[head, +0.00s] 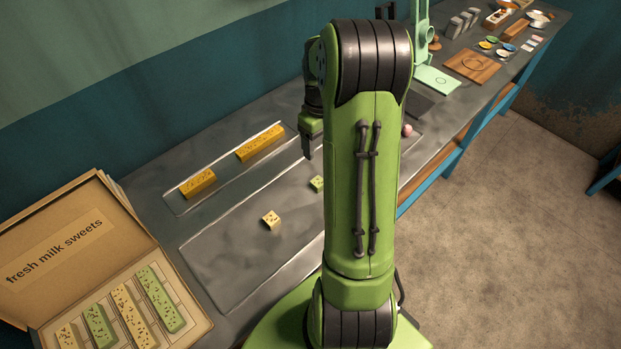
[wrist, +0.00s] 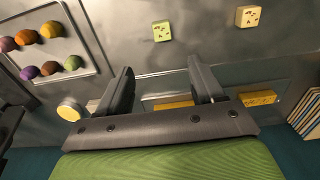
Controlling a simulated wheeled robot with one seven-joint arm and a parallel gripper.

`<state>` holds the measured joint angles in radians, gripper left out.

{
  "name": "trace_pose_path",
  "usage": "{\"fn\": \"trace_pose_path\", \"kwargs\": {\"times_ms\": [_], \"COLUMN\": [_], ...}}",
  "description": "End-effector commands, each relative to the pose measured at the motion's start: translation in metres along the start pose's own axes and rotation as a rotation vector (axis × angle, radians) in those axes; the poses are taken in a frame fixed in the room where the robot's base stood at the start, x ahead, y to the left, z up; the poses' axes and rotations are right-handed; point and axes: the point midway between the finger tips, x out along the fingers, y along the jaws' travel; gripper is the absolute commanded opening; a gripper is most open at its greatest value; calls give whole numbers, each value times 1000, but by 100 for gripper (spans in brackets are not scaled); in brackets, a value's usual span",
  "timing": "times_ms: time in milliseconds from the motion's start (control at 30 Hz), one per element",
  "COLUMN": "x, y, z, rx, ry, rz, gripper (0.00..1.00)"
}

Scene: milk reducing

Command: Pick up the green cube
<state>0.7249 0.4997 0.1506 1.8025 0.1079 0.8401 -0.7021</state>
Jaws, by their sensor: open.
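The green cube (head: 317,183) lies on the grey metal tray, just left of my arm in the head view. In the wrist view the green cube (wrist: 161,31) is at the top middle, ahead of and between the fingers, apart from them. My gripper (wrist: 162,82) is open and empty, its two dark fingers spread. In the head view my gripper (head: 308,146) hangs above the back of the tray, partly hidden by my arm. A pale yellow cube (head: 271,220) sits on the tray to the left of the green one; it also shows in the wrist view (wrist: 248,16).
A narrow tray with orange bars (head: 260,143) lies behind. An open sweets box (head: 118,309) with green and yellow bars stands at the left. A tray of colored balls (wrist: 50,45) is in the wrist view. The metal tray (head: 225,262) has clear room.

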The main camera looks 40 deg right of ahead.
Motion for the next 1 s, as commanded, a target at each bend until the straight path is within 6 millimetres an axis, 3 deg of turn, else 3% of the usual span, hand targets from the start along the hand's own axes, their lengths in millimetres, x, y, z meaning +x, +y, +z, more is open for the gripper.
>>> {"fn": "trace_pose_path", "kwargs": {"times_ms": [33, 233, 467, 667, 967, 1000], "x": [16, 67, 97, 134, 143, 143], "y": [-1, -2, -2, -5, -4, -4], "z": [2, 1, 1, 3, 3, 3], "rx": [0, 0, 1, 0, 1, 1], "ry": [-6, -5, -2, -4, -1, -1], "rz": [-6, -5, -3, -5, 0, -1], "gripper": [67, 67, 67, 67, 67, 61]}}
